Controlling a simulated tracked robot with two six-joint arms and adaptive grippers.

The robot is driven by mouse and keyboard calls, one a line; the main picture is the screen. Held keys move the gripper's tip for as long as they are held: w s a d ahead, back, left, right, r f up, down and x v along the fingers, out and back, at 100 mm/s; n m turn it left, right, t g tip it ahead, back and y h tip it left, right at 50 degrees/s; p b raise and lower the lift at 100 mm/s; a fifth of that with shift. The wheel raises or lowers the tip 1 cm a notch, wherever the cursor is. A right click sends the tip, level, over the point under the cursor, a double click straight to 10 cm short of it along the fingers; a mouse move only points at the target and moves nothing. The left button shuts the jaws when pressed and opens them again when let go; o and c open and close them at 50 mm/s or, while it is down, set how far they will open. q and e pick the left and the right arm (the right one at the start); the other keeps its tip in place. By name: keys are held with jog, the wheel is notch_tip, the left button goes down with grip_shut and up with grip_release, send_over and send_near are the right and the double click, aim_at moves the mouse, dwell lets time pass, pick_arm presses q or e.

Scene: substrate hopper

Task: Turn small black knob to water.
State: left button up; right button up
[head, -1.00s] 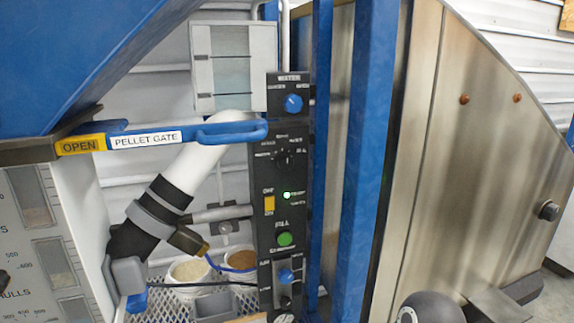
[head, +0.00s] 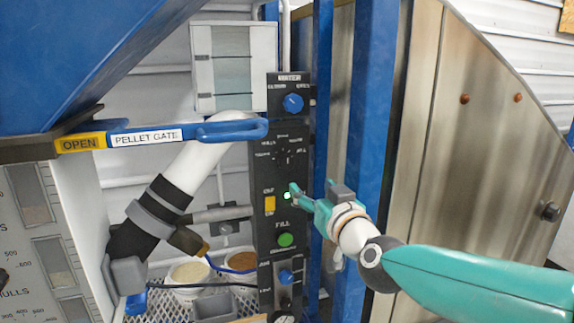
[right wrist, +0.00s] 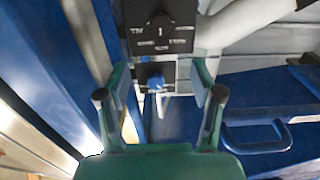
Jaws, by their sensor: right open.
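The small black knob (head: 284,155) sits on the upper part of the tall black control panel (head: 264,222), under the blue water knob (head: 293,103). Its labels are too small to read. My left gripper is out of view.
A yellow switch (head: 269,204) and a green fill button (head: 285,240) are on the same panel. A blue pellet gate handle (head: 232,131) reaches out left of it. A blue post (head: 362,140) stands close on the right.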

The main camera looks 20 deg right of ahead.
aim_at(288, 165)
jog(key=w+p, duration=0.1)
jog(key=w, duration=0.4)
jog(key=w+p, duration=0.1)
jog(key=w, duration=0.4)
jog(key=w+p, duration=0.2)
jog(key=w, duration=0.4)
jog(key=shift+a+f, duration=0.2)
jog(key=shift+a, duration=0.05)
jog(key=c, duration=1.2)
jog(key=shift+o, duration=0.2)
jog(key=m+b, duration=0.2)
jog(key=m, duration=0.2)
jog(key=shift+m+b, duration=0.95)
jog(key=shift+m, duration=0.95)
